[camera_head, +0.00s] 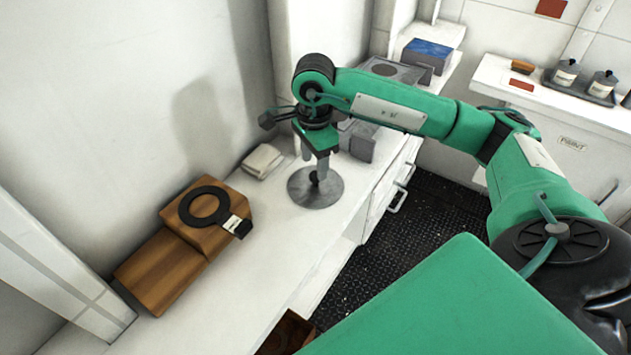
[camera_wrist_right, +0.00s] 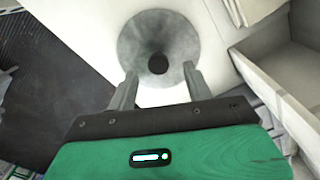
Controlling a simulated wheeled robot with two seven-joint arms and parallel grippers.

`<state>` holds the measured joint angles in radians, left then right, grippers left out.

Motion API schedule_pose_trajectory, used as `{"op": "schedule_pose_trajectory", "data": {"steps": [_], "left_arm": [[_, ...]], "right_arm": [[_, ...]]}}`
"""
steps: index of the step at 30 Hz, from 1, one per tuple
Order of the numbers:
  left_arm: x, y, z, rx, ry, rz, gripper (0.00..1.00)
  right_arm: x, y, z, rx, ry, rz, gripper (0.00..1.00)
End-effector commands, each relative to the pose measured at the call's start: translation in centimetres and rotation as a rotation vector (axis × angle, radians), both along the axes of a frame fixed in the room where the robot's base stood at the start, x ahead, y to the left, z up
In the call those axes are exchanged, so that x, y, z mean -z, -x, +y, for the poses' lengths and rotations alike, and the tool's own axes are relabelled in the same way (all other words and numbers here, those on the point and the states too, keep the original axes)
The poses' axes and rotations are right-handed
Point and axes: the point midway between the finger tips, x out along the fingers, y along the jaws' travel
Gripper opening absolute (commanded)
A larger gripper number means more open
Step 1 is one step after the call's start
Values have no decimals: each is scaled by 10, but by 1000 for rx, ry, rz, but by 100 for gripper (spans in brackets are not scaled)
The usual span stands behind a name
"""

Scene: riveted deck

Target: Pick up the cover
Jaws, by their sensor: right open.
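The cover (camera_head: 308,192) is a round grey metal disc with a small dark knob, lying on the white counter (camera_head: 255,235). In the right wrist view the cover (camera_wrist_right: 177,28) lies just past the fingertips, with its dark knob (camera_wrist_right: 158,63) between and slightly beyond them. My right gripper (camera_head: 318,172) points down over the cover; in the wrist view this gripper (camera_wrist_right: 160,78) is open, a finger on either side of the knob. Whether the fingers touch the cover is unclear. My left gripper is not in view.
A folded cloth (camera_head: 262,160) lies behind the cover. Grey boxes (camera_head: 357,142) stand close behind my gripper. Bottles on a tray (camera_head: 585,92) stand at far right.

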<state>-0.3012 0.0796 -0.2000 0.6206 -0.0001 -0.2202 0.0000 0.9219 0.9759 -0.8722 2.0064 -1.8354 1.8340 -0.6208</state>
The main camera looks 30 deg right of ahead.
Motion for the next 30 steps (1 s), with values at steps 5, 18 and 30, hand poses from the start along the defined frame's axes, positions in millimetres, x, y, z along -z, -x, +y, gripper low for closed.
{"op": "schedule_pose_trajectory", "data": {"steps": [5, 18, 30], "left_arm": [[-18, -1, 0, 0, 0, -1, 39], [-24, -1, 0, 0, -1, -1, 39], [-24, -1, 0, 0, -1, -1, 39]], "right_arm": [[18, 4, -2, 0, 1, 4, 51], [45, 3, -2, 0, 0, 0, 51], [44, 3, -2, 0, -1, -1, 1]]}}
